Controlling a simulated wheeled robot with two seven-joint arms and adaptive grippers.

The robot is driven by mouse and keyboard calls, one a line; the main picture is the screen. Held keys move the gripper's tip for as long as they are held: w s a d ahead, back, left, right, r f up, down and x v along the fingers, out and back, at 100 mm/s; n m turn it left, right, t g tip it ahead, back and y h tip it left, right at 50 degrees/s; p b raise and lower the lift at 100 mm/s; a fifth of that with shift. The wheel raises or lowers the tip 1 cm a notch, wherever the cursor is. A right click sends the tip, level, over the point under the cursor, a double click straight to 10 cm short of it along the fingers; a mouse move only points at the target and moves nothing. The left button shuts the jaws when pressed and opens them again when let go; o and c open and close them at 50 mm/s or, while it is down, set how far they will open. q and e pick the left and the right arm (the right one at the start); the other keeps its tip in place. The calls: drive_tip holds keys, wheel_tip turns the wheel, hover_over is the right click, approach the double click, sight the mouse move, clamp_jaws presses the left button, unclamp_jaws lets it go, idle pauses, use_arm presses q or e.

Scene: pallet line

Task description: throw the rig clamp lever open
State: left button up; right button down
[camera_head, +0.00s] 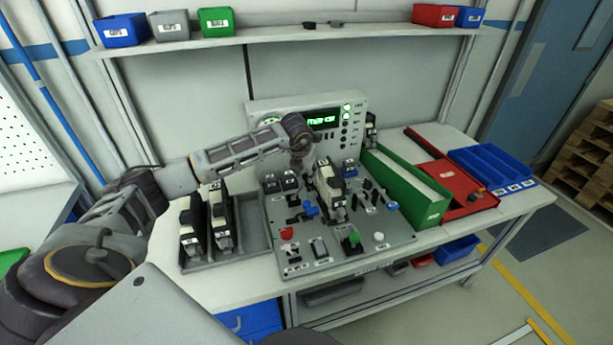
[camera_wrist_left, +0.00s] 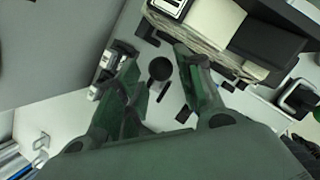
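The rig (camera_head: 395,238) is a grey panel on the bench, with switches, knobs and a black-and-white unit (camera_head: 330,187) standing in it. A blue handle (camera_head: 310,210) shows left of that unit; I cannot tell whether it belongs to the clamp lever. My left gripper (camera_wrist_left: 157,62) points down over the panel, its two green-looking fingers apart. A black round knob (camera_wrist_left: 160,69) shows between the fingers, apparently untouched; it may be the lever's end. In the head view the left fingertips are hard to make out beside the unit. My right gripper is not in view.
A tray (camera_head: 256,243) with two similar units stands left of the rig. A lit display console (camera_head: 352,104) is behind it. A green bin (camera_head: 432,208), a red tray (camera_head: 478,203) and a blue tray (camera_head: 468,158) stand to the right. A shelf (camera_head: 290,34) runs above.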

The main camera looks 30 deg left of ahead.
sight(306, 174)
use_arm(q)
drive_tip(key=shift+x, duration=2.05)
clamp_jaws()
